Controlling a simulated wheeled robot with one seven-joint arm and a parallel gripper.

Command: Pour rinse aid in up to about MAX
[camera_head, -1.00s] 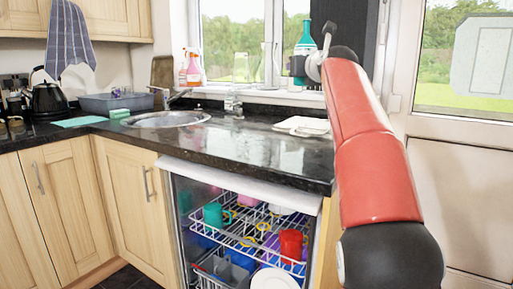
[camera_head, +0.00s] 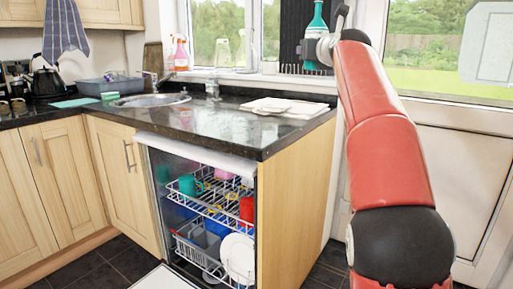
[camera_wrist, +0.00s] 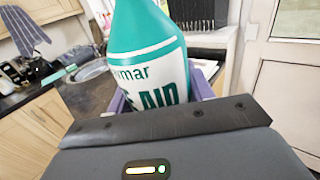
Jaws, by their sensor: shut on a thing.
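A teal bottle (camera_head: 317,24) with a white label is held upright in my gripper (camera_head: 316,50), high above the right end of the counter. In the wrist view the bottle (camera_wrist: 148,50) fills the middle, and its label shows part of "RINSE AID"; its top is cut off. My gripper (camera_wrist: 165,100) is shut around it. The dishwasher (camera_head: 205,212) stands open under the counter, its racks holding coloured cups and white plates. Its lowered door (camera_head: 163,280) shows only partly at the bottom edge. The rinse aid opening is not visible.
The dark granite counter (camera_head: 215,122) carries a folded white cloth or board (camera_head: 285,107), a sink (camera_head: 150,100) and a grey basin (camera_head: 107,86). A pink spray bottle (camera_head: 181,52) stands by the window. Dark floor tiles (camera_head: 105,262) are free at the front left.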

